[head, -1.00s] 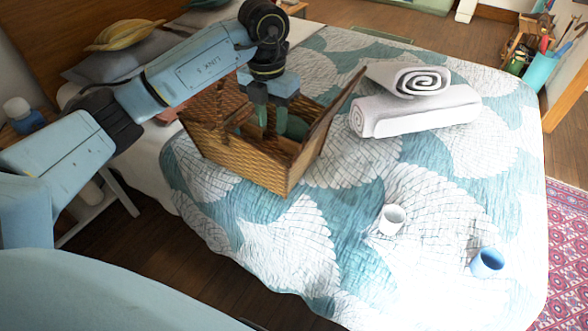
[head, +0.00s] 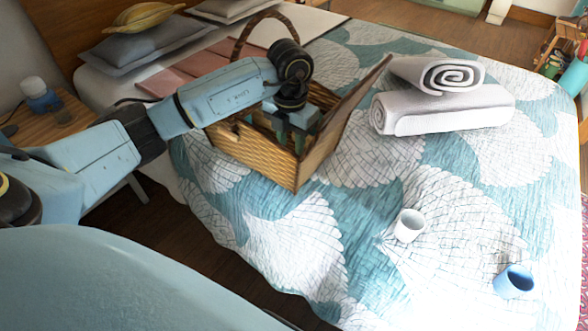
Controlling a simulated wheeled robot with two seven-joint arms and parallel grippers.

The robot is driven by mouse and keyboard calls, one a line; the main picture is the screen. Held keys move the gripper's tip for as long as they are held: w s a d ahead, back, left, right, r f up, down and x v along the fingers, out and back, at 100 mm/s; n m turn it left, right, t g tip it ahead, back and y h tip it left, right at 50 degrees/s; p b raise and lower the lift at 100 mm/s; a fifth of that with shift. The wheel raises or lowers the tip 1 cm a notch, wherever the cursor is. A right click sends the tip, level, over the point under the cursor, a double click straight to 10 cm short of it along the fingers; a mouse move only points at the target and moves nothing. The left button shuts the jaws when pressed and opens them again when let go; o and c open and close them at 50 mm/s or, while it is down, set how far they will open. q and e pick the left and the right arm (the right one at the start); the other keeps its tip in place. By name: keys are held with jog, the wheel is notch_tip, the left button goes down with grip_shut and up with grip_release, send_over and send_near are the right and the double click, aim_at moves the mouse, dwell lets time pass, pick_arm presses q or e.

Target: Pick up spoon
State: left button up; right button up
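No spoon can be made out in the head view. A wicker basket (head: 258,158) with its lid raised on the right side stands on the bed. My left gripper (head: 291,146) points down into the open basket. Its fingertips are inside, and the basket wall and lid partly hide them, so I cannot see what lies between them. The inside of the basket is mostly hidden by my arm. My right gripper is not in view.
Two rolled white towels (head: 440,110) lie right of the basket. A white cup (head: 409,225) and a blue cup (head: 514,281) are on the quilt (head: 340,235) nearer me. Pillows (head: 140,50) lie at the head end. A wooden nightstand (head: 45,130) stands at left.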

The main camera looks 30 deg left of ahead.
pick_arm(q)
notch_tip(320, 180, down, 3)
jog(key=shift+s+f+b, duration=0.1)
jog(key=shift+f+b, duration=0.05)
jog(key=shift+b, duration=0.15)
jog(key=shift+c, duration=0.3)
grip_shut()
